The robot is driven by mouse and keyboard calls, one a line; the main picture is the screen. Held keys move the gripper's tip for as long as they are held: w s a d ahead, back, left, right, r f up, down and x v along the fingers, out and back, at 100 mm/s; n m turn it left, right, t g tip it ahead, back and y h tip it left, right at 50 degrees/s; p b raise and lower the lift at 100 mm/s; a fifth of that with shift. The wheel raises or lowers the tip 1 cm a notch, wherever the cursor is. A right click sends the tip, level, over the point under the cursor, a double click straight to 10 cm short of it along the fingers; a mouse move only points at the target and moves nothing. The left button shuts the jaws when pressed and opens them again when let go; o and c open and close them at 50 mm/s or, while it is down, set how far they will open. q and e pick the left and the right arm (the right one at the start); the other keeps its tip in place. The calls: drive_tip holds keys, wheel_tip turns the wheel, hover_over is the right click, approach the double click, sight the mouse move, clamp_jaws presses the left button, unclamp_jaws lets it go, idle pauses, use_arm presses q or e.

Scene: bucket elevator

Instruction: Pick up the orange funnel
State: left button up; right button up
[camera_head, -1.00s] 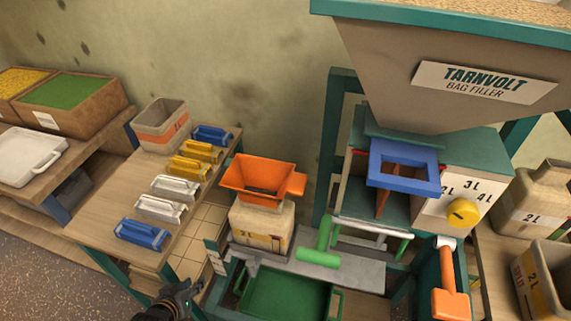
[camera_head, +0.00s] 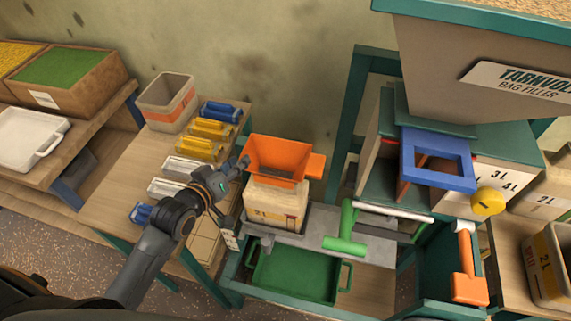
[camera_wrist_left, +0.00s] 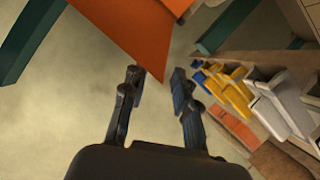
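The orange funnel (camera_head: 278,160) sits upright on top of a cream 2L container (camera_head: 275,205) on the grey shelf of the bag filler. Its side tab points right. My left gripper (camera_head: 243,164) is at the left side of the funnel, close to its rim. In the left wrist view the gripper (camera_wrist_left: 157,78) is open, its two fingers apart. A corner of the funnel (camera_wrist_left: 130,30) shows at the fingertips, roughly between them; I cannot tell whether they touch. My right gripper is not in view.
A green scraper-like tool (camera_head: 345,235) lies right of the container. A green tray (camera_head: 295,275) is below. The blue frame (camera_head: 437,160) and hopper stand at the right. Blue, yellow and white clips lie on the left table, beside an open bin (camera_head: 167,103).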

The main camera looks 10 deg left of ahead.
sight(255, 148)
use_arm(q)
drive_tip(key=shift+x, duration=3.15)
drive_tip(key=shift+s, duration=0.1)
clamp_jaws()
